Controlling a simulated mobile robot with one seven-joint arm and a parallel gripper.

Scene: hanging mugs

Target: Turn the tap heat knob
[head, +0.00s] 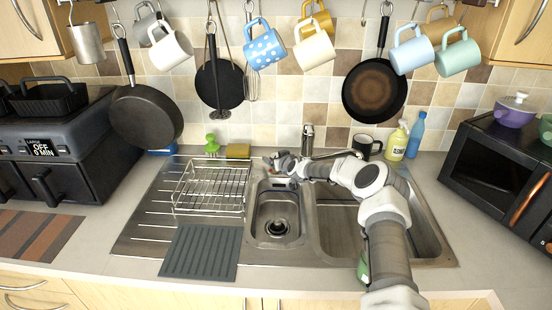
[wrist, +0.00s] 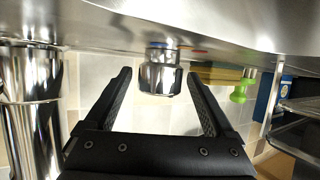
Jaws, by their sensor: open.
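The tap heat knob (wrist: 160,75) is a short chrome cylinder near the middle of the wrist view, with a blue mark and a red mark beside its base. The wrist view looks turned over, with the steel sink surface at the top. My gripper (wrist: 159,79) is open, with one dark finger on each side of the knob and visible gaps between. In the head view my gripper (head: 274,166) is at the back of the sink, left of the chrome tap (head: 308,138). The knob cannot be made out there.
A wire dish rack (head: 212,188) stands left of the small basin (head: 278,218). A sponge (head: 238,151) and a green brush (head: 211,144) are behind it. A black mug (head: 366,146) and soap bottle (head: 397,140) stand right of the tap. Mugs and pans hang above.

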